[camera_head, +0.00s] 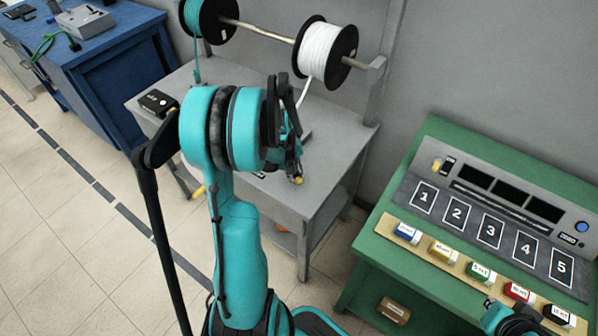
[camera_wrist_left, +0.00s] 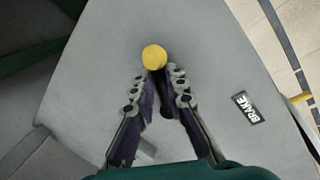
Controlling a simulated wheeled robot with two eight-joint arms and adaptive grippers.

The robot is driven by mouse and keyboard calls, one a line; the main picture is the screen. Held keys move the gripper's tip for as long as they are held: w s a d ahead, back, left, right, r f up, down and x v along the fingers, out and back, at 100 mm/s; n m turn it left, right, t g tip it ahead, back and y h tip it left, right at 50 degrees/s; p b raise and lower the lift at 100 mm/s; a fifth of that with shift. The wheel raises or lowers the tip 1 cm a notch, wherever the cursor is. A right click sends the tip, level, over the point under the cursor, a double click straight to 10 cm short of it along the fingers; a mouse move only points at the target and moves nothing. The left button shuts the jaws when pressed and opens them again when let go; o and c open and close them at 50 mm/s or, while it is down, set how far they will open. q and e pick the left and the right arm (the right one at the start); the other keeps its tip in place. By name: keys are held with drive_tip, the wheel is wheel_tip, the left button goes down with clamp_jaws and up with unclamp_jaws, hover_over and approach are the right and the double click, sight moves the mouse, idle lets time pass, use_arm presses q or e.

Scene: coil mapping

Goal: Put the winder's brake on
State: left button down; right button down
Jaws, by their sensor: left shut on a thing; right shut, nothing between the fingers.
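My left gripper (camera_head: 292,160) is over the grey winder table (camera_head: 330,150). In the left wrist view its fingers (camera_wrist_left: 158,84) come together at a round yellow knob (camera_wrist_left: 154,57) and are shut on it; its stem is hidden. A bit of yellow (camera_head: 298,181) shows at the fingertips in the head view. A black label reading BRAKE (camera_wrist_left: 251,107) lies on the grey top, right of the fingers. My right gripper (camera_head: 520,320) is shut and empty, partly cut off at the bottom right, by the green desk.
Above the grey table, a rod (camera_head: 258,31) carries a teal spool (camera_head: 205,17) and a white spool (camera_head: 323,50). A green desk (camera_head: 386,262) at right holds numbered pads and several coloured coils. A blue cabinet (camera_head: 102,82) stands back left.

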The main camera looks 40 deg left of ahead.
use_arm(q)
drive_tip(key=m, duration=0.1)
drive_tip(key=s+a+m, duration=0.1)
drive_tip(key=m, duration=0.2)
drive_tip(key=shift+s+a+m+g+h, duration=0.3)
drive_tip(key=shift+s+a, duration=0.05)
drive_tip(key=shift+s+a+m+g+b, duration=0.25)
drive_tip(key=shift+a+m, duration=0.3)
drive_tip(key=shift+m, duration=0.6)
drive_tip(key=shift+s+a+m+g+b, duration=0.2)
drive_tip(key=shift+a+m, duration=0.3)
drive_tip(key=shift+m, duration=0.65)
drive_tip(key=c, duration=1.5)
unclamp_jaws()
drive_tip(key=shift+c, duration=0.2)
wheel_tip(320, 180, up, 12)
drive_tip(key=a, duration=0.2)
drive_tip(key=shift+s+a, duration=0.15)
drive_tip(key=shift+s, duration=0.2)
